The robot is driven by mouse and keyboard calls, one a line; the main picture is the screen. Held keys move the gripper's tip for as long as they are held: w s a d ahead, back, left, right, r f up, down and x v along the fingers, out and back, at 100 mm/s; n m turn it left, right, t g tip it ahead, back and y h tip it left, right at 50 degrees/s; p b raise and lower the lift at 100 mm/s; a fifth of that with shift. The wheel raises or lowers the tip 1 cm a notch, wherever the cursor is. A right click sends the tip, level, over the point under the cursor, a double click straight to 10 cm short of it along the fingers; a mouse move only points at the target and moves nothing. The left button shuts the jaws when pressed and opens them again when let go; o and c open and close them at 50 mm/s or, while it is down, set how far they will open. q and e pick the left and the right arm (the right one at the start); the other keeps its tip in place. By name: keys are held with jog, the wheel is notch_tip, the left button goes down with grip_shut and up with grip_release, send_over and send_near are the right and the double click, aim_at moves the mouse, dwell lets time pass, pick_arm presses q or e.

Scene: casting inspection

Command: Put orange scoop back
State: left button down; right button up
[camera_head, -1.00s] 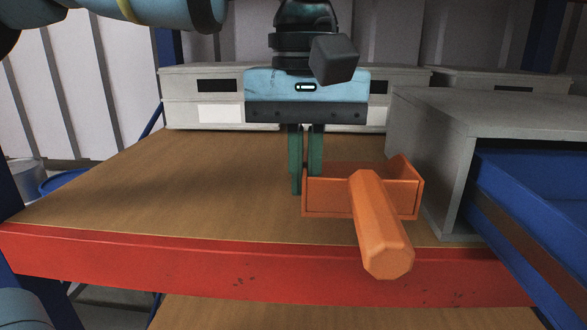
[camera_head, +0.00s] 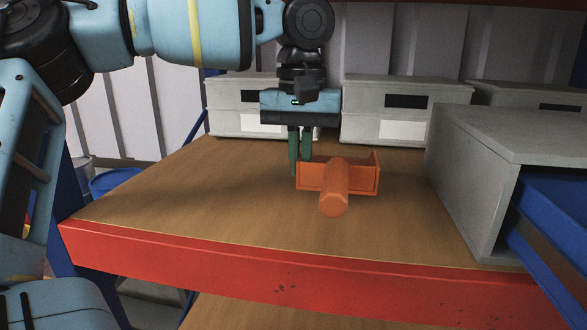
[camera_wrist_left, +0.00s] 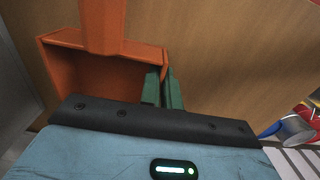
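The orange scoop (camera_head: 336,184) is over the wooden shelf board (camera_head: 220,190), its handle pointing toward me. I cannot tell whether it touches the board. My left gripper (camera_head: 300,160) points down at the scoop's left wall. Its green fingers are close together with that wall between them, one finger inside the scoop and one outside. In the left wrist view the scoop (camera_wrist_left: 85,72) shows at upper left, and the fingers (camera_wrist_left: 162,90) meet at its side wall. My right gripper is in neither view.
Pale grey boxes (camera_head: 405,95) stand along the back of the shelf. A larger grey box (camera_head: 462,185) with a blue bin (camera_head: 556,215) is close on the right. The red beam (camera_head: 290,270) edges the shelf front. The board left of the scoop is clear.

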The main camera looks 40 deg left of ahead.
pick_arm(q)
jog(key=shift+w+a, duration=0.2)
jog(key=shift+a, duration=0.2)
jog(key=shift+a, duration=0.1)
jog(key=shift+w+a, duration=0.15)
jog(key=shift+a, duration=0.15)
jog(key=shift+w+a+f+p, duration=0.15)
jog(key=shift+f+p, duration=0.3)
jog(key=shift+f, duration=1.15)
jog(key=shift+f, duration=0.15)
jog(key=c, duration=1.6)
grip_release()
